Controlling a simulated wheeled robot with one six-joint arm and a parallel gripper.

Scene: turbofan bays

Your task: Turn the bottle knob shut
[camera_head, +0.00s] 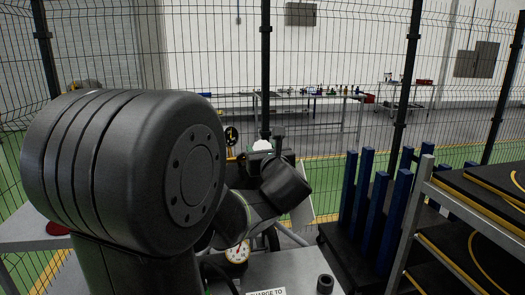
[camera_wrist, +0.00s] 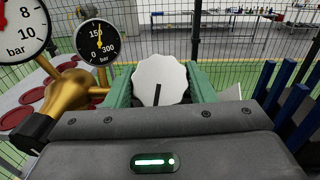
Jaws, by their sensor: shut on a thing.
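The bottle knob (camera_wrist: 158,74) is a white scalloped disc with a black mark running from its middle toward its lower edge. In the wrist view my gripper (camera_wrist: 161,88) is shut on it, with one green finger on each side. The lower part of the knob is hidden behind my gripper body. In the head view a white top of the knob (camera_head: 262,145) shows just above my gripper (camera_head: 263,156). Most of the bottle is hidden behind my arm there.
A brass fitting (camera_wrist: 70,97) carries two gauges, a small one (camera_wrist: 97,43) and a larger one (camera_wrist: 17,27), left of my gripper. Blue posts (camera_head: 366,205) and a rack with black trays (camera_head: 450,240) stand at the right. A wire fence (camera_head: 330,60) runs behind.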

